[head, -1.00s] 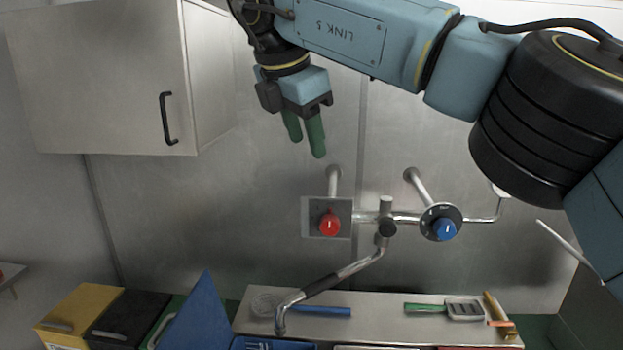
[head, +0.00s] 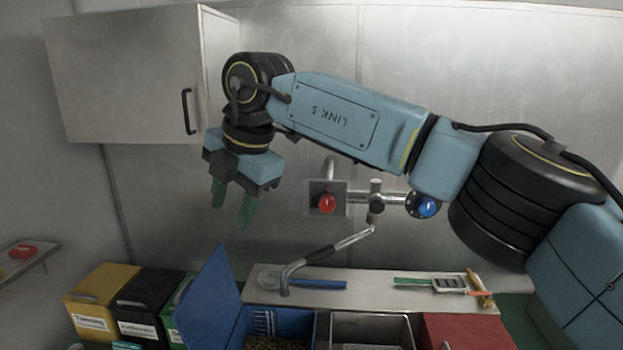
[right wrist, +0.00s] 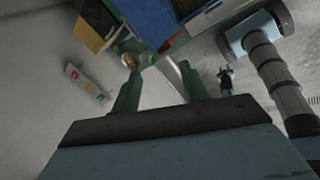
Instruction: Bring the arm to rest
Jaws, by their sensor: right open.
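My right arm reaches across the head view from the right, with its wrist bent down at the left. My right gripper (head: 231,208) is open and empty. Its two green fingers hang apart in the air, in front of the steel back wall and below the wall cabinet. In the right wrist view the green fingers (right wrist: 150,88) also stand apart with nothing between them. My left gripper is in neither current view.
A wall cabinet (head: 130,85) hangs at upper left. A tap with a red knob (head: 327,204) and blue knob (head: 427,208) is on the wall. Below are a shelf (head: 370,286), an open blue box (head: 212,295), a yellow bin (head: 98,290) and a black bin (head: 148,300).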

